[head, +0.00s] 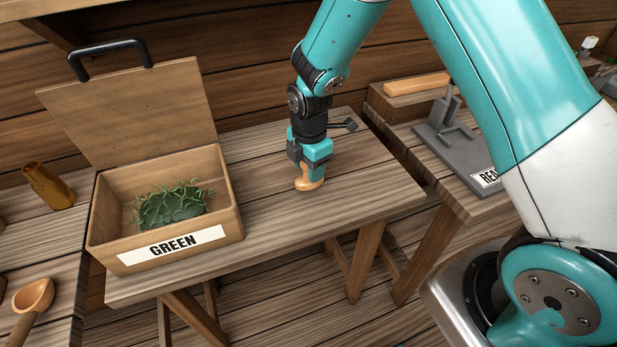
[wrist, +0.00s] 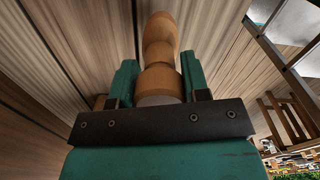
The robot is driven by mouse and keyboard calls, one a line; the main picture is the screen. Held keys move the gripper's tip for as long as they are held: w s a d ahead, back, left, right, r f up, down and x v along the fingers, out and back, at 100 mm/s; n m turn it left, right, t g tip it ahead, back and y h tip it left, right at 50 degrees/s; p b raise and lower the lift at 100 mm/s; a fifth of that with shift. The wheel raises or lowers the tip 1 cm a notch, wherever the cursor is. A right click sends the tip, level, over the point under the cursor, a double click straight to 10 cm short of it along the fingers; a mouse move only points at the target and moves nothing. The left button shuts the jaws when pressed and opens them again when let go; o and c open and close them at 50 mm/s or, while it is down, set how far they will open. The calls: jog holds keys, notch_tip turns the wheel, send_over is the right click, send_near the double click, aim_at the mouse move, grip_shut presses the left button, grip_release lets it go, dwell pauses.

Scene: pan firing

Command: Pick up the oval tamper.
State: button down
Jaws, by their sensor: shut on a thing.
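The tamper (head: 309,184) is a light tan wooden piece with a rounded, bulging shape. My gripper (head: 312,168) points down over the middle table and is shut on it. In the wrist view my gripper (wrist: 160,82) has one teal finger on each side of the tamper (wrist: 160,50), which sticks out beyond the fingertips. The tamper's lower end is at or just above the tabletop; I cannot tell if it touches. Part of it is hidden by the fingers.
An open wooden box (head: 238,205) labelled GREEN holds a green leafy clump (head: 170,207) on the table's left. Its lid (head: 135,115) stands up behind. A grey stand (head: 455,150) with a wooden-handled lever is on the right table. A wooden scoop (head: 33,296) lies lower left.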

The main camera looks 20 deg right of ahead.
notch_tip(320, 180, up, 16)
jog(key=b, duration=0.2)
jog(key=shift+r, duration=0.15)
